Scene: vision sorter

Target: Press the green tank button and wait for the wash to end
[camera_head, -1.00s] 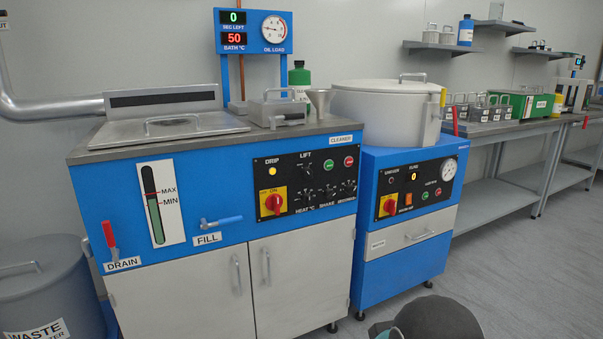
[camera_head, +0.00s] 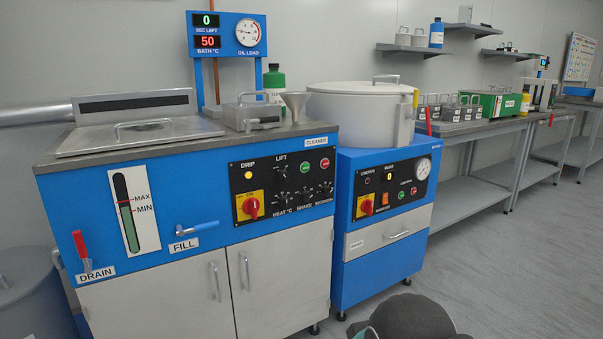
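The green button (camera_head: 305,167) sits on the black control panel (camera_head: 285,209) of the blue cleaner tank (camera_head: 195,205), left of a red button (camera_head: 324,163). Nothing touches it. The yellow DRIP lamp (camera_head: 248,174) is lit. The display (camera_head: 207,31) above the tank reads 0 seconds left and bath 50 °C. The tank lid (camera_head: 140,136) is down. My gripper is not in view. A dark rounded part, probably of my arm, shows at the bottom edge.
A second blue machine with a round white lidded drum (camera_head: 362,112) stands right of the cleaner. A grey waste drum (camera_head: 30,295) is at the left. A bench with baskets (camera_head: 450,108) runs along the wall. The floor (camera_head: 500,255) at right is clear.

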